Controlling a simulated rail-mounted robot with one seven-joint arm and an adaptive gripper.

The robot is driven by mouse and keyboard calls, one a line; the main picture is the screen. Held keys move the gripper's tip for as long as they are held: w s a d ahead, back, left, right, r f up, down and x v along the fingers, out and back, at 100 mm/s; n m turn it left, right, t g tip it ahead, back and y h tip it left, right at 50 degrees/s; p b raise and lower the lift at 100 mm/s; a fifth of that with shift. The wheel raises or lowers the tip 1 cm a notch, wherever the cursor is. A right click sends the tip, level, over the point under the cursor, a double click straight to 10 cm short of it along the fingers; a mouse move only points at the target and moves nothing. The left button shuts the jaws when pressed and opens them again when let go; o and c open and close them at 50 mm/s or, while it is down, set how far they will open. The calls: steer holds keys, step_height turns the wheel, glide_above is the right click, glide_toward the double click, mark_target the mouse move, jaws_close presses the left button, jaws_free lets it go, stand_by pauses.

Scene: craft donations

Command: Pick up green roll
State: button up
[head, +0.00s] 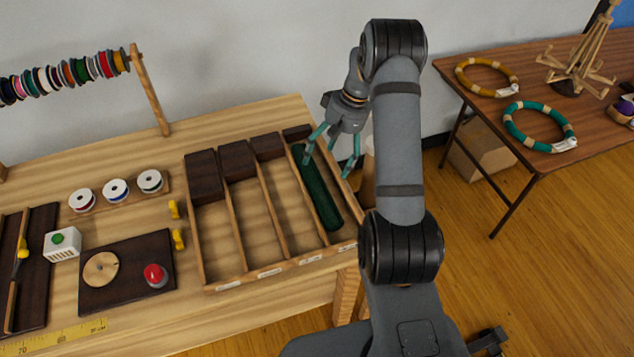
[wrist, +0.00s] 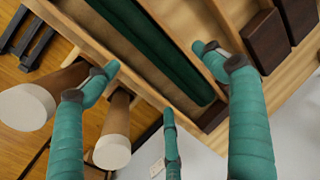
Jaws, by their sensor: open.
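The green roll (head: 318,190) is a long dark green cylinder lying lengthwise in the rightmost compartment of the wooden divided tray (head: 285,264). In the wrist view the green roll (wrist: 150,40) runs diagonally between the compartment's wooden walls. My gripper (head: 332,166) has teal fingers and is over the far part of that compartment. Its fingers are spread open with nothing between them. In the wrist view my gripper (wrist: 157,62) has its fingertips on either side of the roll, apart from it. The head view does not show the exact height of the fingertips above the tray.
Dark brown blocks (head: 204,178) sit at the far ends of the other compartments. White-ended brown cylinders (wrist: 115,135) stand close beside the tray's outer wall. A second table (head: 590,140) with a teal ring (head: 540,128) is at right. Spools (head: 115,189) are at left.

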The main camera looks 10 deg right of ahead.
mark_target(321, 178)
steer(key=shift+x, duration=1.15)
steer(key=shift+s+a+f+p, duration=0.15)
steer(key=shift+f+p, duration=0.3)
steer(key=shift+f, duration=0.15)
steer(key=shift+p+x, duration=0.85)
steer(key=shift+x, duration=1.45)
steer(key=shift+s, duration=0.15)
steer(key=c, duration=0.4)
steer(key=c, duration=1.1)
